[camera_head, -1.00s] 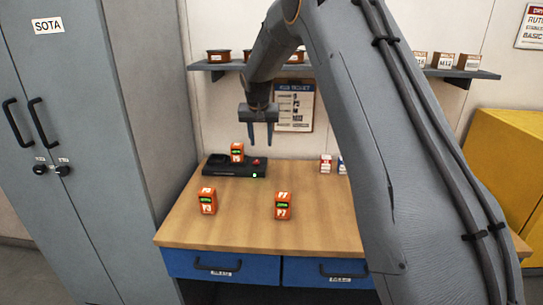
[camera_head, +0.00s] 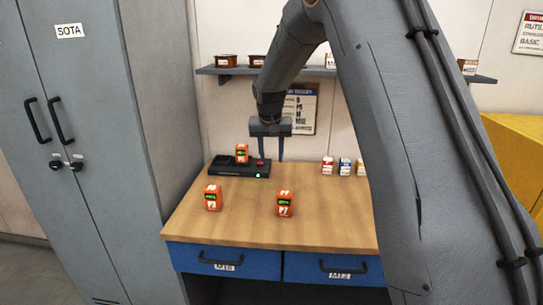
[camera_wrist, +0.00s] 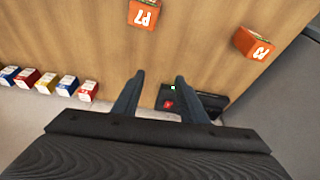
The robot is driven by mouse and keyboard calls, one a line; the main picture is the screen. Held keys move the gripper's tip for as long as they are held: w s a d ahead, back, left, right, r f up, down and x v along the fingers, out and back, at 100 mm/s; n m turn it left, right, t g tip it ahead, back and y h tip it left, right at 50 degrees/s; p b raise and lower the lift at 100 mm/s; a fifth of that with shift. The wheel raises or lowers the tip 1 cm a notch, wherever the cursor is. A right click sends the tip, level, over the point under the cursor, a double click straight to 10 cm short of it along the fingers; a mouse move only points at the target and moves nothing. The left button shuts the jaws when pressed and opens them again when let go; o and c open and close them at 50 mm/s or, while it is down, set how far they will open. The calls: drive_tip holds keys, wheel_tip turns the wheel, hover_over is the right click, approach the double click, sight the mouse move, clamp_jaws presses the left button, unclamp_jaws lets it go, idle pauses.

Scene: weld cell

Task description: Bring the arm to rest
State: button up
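My gripper (camera_head: 270,158) hangs from my arm, pointing down above the back of the wooden bench. Its two fingers are apart with nothing between them in the head view. In the wrist view my gripper (camera_wrist: 155,82) also shows open fingers, with the black charger's red button and green light seen beyond the gap. My arm fills much of the right side of the head view.
The black charger (camera_head: 228,171) holds an orange block (camera_head: 242,154). Two more orange blocks, P3 (camera_head: 213,197) and P7 (camera_head: 284,204), stand on the bench (camera_head: 245,228). Small boxes (camera_head: 345,167) stand at the back. A shelf (camera_head: 235,71) runs above; a grey cabinet (camera_head: 110,150) stands left.

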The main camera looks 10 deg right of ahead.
drive_tip(key=s+f+n+b, duration=0.1)
drive_tip(key=s+f, duration=0.3)
drive_tip(key=s, duration=0.8)
drive_tip(key=s+f+n+g+b, duration=0.1)
drive_tip(key=s+f+b, duration=0.2)
drive_tip(key=s, duration=0.9)
drive_tip(key=s+f+g+y+b, duration=0.1)
drive_tip(key=s+f, duration=0.4)
drive_tip(key=s, duration=0.7)
drive_tip(key=shift+d+n+b, duration=0.3)
drive_tip(key=shift+n+b, duration=0.1)
drive_tip(key=shift+b, duration=0.35)
